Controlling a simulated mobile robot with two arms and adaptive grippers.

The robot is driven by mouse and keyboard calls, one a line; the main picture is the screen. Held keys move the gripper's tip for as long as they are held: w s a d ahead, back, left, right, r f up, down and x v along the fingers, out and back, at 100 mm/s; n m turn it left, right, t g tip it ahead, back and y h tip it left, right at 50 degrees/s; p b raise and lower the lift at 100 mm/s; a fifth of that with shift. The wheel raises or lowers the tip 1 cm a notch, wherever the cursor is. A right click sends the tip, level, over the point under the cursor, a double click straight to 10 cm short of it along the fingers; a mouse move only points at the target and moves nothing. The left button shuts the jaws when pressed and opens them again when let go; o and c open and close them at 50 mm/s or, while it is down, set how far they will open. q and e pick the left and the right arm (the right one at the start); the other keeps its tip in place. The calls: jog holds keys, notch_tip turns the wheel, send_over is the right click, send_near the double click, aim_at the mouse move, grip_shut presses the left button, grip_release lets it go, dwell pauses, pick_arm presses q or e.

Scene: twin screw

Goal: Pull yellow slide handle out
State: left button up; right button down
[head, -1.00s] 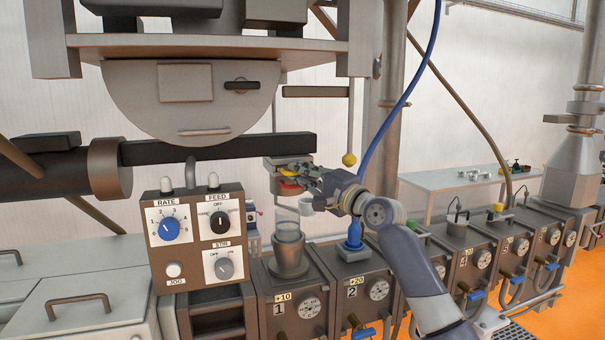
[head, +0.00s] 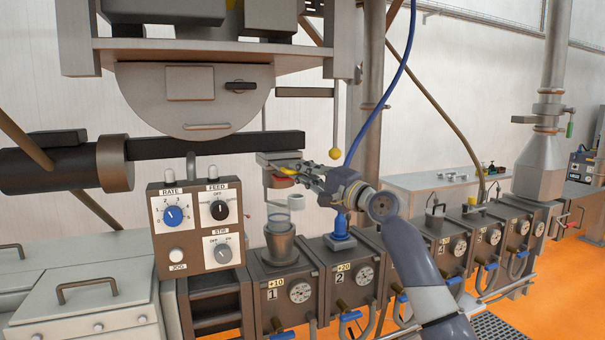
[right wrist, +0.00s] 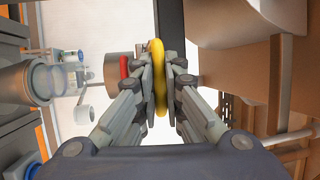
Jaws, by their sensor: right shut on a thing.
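The yellow slide handle (right wrist: 158,75) is a rounded yellow bar between the two fingers of my right gripper (right wrist: 163,85) in the right wrist view. The fingers are shut on it from both sides. In the head view my right gripper (head: 308,178) is at the grey outlet block (head: 278,159) under the long dark beam. There the fingers mostly hide the handle. A red part (head: 283,182) sits just below it and also shows left of the handle in the right wrist view (right wrist: 124,68). My left gripper is not in view.
A clear cylinder on a grey funnel (head: 281,243) stands below the outlet. A control box (head: 198,228) with knobs is to the left. A yellow ball (head: 335,154) hangs on a rod close to my right gripper. A blue hose (head: 385,95) runs behind my arm.

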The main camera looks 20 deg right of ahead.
jog(key=c, duration=1.7)
grip_release()
jog(key=shift+f, duration=0.15)
jog(key=shift+s, duration=0.1)
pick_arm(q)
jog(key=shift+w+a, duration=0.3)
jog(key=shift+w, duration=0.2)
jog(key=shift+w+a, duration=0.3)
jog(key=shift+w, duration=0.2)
pick_arm(e)
jog(key=v, duration=1.2)
